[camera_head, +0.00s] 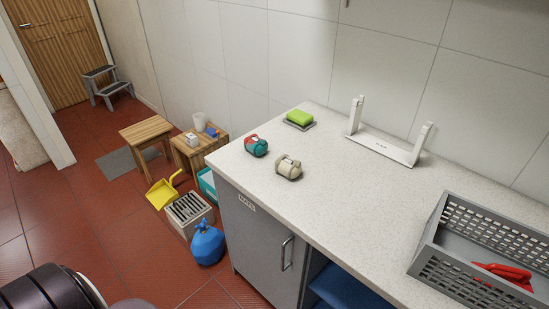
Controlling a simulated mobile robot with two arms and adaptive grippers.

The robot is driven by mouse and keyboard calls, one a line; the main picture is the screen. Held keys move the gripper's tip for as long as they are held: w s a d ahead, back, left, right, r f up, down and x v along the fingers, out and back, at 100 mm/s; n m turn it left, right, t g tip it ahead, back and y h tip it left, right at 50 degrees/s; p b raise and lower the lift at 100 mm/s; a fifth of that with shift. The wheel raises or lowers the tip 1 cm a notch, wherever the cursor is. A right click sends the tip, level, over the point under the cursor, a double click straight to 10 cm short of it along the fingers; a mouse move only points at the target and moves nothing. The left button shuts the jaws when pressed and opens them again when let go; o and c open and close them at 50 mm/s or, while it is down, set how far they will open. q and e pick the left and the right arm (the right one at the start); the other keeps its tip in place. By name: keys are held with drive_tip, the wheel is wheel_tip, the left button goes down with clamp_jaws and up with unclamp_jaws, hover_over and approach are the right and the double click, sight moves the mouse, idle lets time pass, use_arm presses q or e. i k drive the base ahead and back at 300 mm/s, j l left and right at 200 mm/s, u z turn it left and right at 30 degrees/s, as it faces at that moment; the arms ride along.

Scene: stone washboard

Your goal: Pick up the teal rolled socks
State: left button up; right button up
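The teal rolled socks (256,146), with a red patch, lie on the pale speckled countertop (340,215) near its left edge. A cream rolled pair of socks (288,167) lies just to the right and nearer to me, apart from the teal pair. Neither of my grippers shows in the head view. Nothing covers the teal socks.
A green sponge on a grey tray (299,119) lies behind the socks. A grey crate (430,245) holding something red stands at right. Stools, a yellow dustpan (161,193) and a blue bag (207,244) are on the floor.

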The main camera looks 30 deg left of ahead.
sight(258, 146)
drive_tip(key=j, duration=1.5)
